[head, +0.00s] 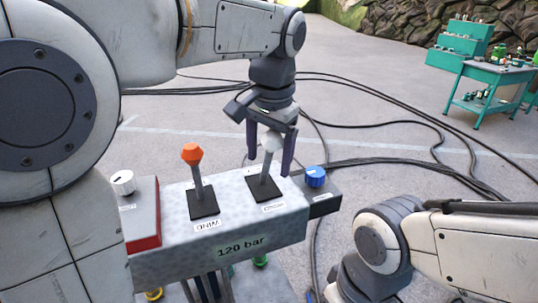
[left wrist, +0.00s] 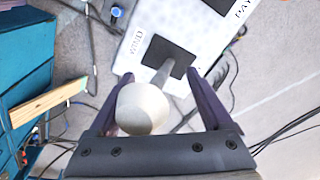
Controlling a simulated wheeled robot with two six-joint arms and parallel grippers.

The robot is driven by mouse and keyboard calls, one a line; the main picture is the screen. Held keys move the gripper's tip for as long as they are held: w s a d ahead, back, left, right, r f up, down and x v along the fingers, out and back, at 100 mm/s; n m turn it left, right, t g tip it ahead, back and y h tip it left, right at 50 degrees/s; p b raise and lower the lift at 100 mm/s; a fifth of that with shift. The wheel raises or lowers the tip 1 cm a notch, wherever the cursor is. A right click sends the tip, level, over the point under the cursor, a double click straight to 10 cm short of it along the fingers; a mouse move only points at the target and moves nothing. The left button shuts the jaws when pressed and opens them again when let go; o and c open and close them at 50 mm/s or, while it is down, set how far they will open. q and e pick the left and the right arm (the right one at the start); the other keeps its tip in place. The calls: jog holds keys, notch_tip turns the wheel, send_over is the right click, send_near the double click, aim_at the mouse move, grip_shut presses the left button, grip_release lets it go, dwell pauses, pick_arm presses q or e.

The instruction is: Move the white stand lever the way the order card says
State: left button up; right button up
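The white lever (head: 271,139) has a pale round knob and stands tilted on a black plate at the right part of a grey control stand (head: 222,243). My left gripper (head: 269,165) points down over it, open, with one dark finger on each side of the lever. In the left wrist view the white knob (left wrist: 143,107) sits between the fingers of my left gripper (left wrist: 158,82), nearer the left finger, with a gap on the right. I cannot tell whether it touches that finger. No order card shows. My right gripper is not in view.
An orange-topped lever (head: 193,155) stands left of the white one. A blue knob (head: 315,176) sits at right, a white knob (head: 123,182) on a red-edged box at left. The stand's label reads 120 bar. Cables (head: 400,160) cross the floor. A green table (head: 492,75) stands far back.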

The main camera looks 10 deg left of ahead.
pick_arm(q)
jog(key=shift+s+d+r+p, duration=0.45)
jog(key=shift+s+r+p, duration=0.2)
jog(key=shift+r+p, duration=1.1)
jog(key=shift+s+d+r+p, duration=0.4)
jog(key=shift+s+r+p, duration=0.2)
jog(key=shift+r+p, duration=1.15)
jog(key=shift+s+d+r+p, duration=0.55)
jog(key=shift+r+p, duration=0.8)
jog(key=shift+r, duration=0.75)
jog(key=shift+s+a, duration=0.1)
notch_tip(320, 180, up, 10)
jog(key=s, duration=0.1)
jog(key=shift+d+r, duration=0.15)
jog(key=shift+d, duration=0.25)
jog(key=shift+s, duration=0.1)
